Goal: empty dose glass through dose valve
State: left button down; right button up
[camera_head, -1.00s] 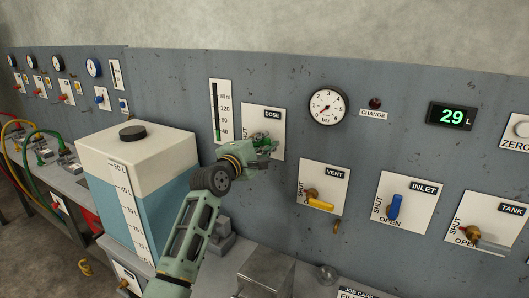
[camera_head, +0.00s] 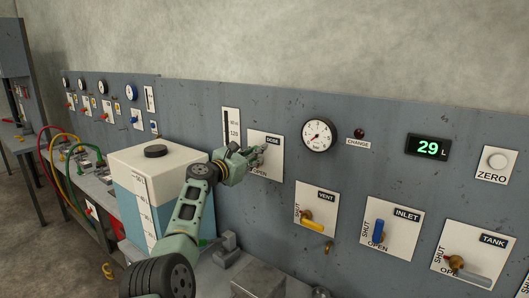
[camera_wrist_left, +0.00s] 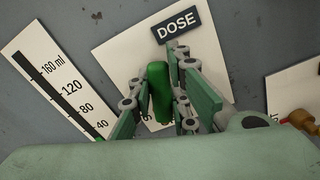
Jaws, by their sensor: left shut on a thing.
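The dose valve is a green handle (camera_wrist_left: 160,92) on a white plate labelled DOSE (camera_wrist_left: 110,52). My left gripper (camera_wrist_left: 157,80) is shut on this handle, one finger on each side. The handle's lower end lies near the OPEN lettering, which is partly covered. In the head view my left gripper (camera_head: 254,157) reaches the DOSE plate (camera_head: 271,176) and hides most of the handle. The dose glass (camera_head: 231,127) is the upright tube on the ml scale left of the plate. In the wrist view the glass (camera_wrist_left: 66,105) is dark, with green only at its bottom end.
VENT (camera_head: 306,215), INLET (camera_head: 407,217) and TANK (camera_head: 490,243) valve plates sit to the right. The display (camera_head: 428,146) reads 29 L. A large tank (camera_head: 145,165) of blue liquid stands below left, near my arm. A pressure dial (camera_head: 319,136) is right of the DOSE plate.

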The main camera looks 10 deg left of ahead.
pick_arm(q)
jog(key=shift+w+a+n+p, duration=0.1)
jog(key=shift+a+n+p, duration=0.15)
jog(key=shift+n, duration=0.25)
jog(key=shift+w+a+n+p, duration=0.1)
jog(key=shift+n+p, duration=0.15)
jog(key=shift+n, duration=0.25)
pick_arm(e)
jog(key=shift+s+a+r, duration=0.25)
jog(key=shift+a+r, duration=0.45)
jog(key=shift+a, duration=0.1)
pick_arm(q)
jog(key=shift+f, duration=0.1)
pick_arm(e)
jog(key=shift+d, duration=0.45)
pick_arm(q)
jog(key=c, duration=1.6)
grip_release()
jog(key=shift+c, duration=0.2)
jog(key=shift+a, duration=0.1)
pick_arm(e)
jog(key=shift+d, duration=0.1)
pick_arm(q)
jog(key=shift+s+a, duration=0.1)
jog(key=v, duration=1.1)
jog(key=shift+s, duration=0.35)
